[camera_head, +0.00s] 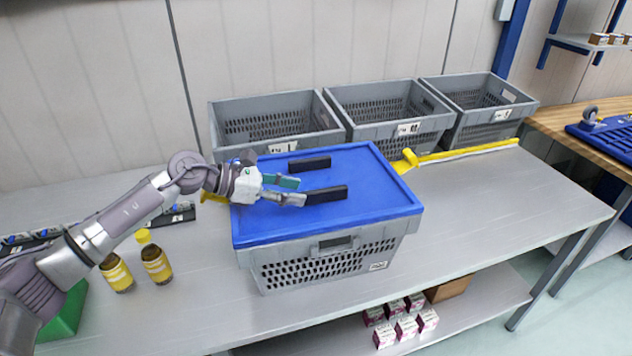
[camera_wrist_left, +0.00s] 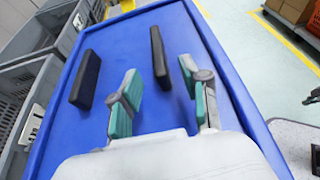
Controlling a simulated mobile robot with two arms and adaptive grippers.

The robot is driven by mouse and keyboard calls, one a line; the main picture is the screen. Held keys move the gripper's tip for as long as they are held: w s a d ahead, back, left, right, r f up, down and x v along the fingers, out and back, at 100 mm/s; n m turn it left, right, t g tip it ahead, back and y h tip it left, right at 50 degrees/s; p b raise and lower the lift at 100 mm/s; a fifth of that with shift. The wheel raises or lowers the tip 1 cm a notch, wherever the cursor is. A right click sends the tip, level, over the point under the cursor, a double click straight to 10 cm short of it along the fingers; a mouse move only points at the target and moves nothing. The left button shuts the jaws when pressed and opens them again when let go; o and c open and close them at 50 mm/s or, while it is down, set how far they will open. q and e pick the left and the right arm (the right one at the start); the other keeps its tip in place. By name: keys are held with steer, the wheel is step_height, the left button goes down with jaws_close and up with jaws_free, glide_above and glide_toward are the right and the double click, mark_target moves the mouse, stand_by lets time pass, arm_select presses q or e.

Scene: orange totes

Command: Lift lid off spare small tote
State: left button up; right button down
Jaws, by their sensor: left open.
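A grey perforated tote (camera_head: 330,262) stands on the metal table with a blue lid (camera_head: 365,172) on top of it. The lid carries two black bar handles, a far one (camera_head: 310,163) and a near one (camera_head: 326,194). My left gripper (camera_head: 296,191) is open above the left part of the lid, close to the near handle. In the left wrist view its two fingers (camera_wrist_left: 160,98) are spread over the blue lid (camera_wrist_left: 170,30), with the handles (camera_wrist_left: 86,80) and (camera_wrist_left: 159,58) ahead of the fingertips. Nothing is between the fingers. My right gripper is not in view.
Three open grey totes (camera_head: 275,120) line the back by the wall. A yellow bar (camera_head: 465,153) lies right of the lidded tote. Two brown bottles (camera_head: 156,262) stand at the left. Small boxes (camera_head: 405,322) sit on the lower shelf. The table's right part is clear.

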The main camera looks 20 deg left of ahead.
mark_target(304, 192)
arm_select(q)
steer(key=p+x, duration=0.1)
steer(key=x, duration=0.2)
steer(key=shift+w+d+p, duration=0.2)
steer(key=shift+d+p, duration=0.1)
steer(key=shift+p, duration=0.1)
steer(key=shift+w+d+f, duration=0.15)
steer(key=shift+f, duration=0.05)
steer(key=c, duration=0.7)
jaws_close()
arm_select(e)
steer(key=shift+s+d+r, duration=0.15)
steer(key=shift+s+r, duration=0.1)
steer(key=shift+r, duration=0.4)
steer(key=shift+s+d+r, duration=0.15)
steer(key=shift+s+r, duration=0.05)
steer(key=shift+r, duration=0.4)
